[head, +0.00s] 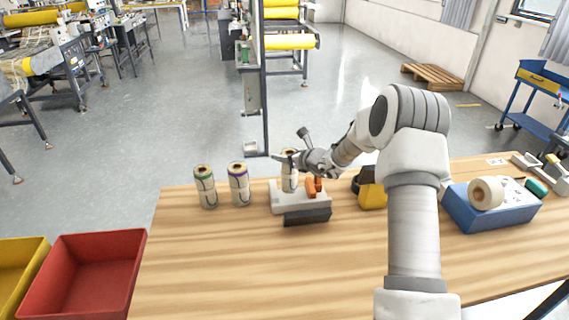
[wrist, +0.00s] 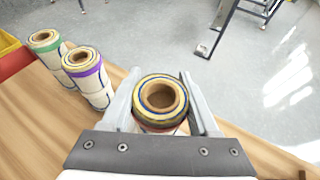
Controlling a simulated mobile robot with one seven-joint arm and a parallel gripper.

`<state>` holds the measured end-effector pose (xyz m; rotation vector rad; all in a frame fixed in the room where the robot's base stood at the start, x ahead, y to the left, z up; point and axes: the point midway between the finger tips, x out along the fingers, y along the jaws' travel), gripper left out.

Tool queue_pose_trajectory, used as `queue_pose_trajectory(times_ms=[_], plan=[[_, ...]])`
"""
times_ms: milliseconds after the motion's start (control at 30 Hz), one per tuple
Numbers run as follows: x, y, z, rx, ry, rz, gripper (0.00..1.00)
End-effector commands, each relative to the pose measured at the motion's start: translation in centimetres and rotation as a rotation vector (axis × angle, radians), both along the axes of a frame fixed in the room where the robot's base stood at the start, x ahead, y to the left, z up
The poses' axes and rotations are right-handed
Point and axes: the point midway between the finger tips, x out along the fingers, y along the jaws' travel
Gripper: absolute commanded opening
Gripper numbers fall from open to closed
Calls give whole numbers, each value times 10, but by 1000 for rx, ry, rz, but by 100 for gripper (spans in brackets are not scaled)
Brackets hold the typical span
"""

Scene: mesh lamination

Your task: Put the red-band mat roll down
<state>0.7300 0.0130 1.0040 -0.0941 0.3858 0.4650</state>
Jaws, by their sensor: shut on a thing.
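The red-band mat roll (wrist: 160,119) is upright between the two fingers of my gripper (wrist: 158,78), which is shut on it. Its open core faces the wrist camera, and a little of the red band shows low on its side. In the head view the roll (head: 289,180) is at a pale device (head: 284,204) with a dark front and an orange part. I cannot tell whether its base touches the device. My gripper (head: 290,158) reaches the roll's upper part from the right.
A green-banded roll (head: 205,188) and a purple-banded roll (head: 239,186) stand to the left on the wooden table (head: 220,260). Red (head: 85,275) and yellow bins are at the far left. A yellow-black object (head: 372,193) and a blue box (head: 490,212) are to the right. The front table middle is clear.

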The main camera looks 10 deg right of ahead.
Motion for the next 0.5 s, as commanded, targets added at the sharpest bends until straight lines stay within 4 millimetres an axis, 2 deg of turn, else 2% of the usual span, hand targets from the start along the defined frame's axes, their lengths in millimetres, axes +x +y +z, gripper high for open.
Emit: queue_pose_trajectory(times_ms=[167,500], plan=[[8,0,-6,2,0,-1,0],[8,0,-44,1,-1,1,0]])
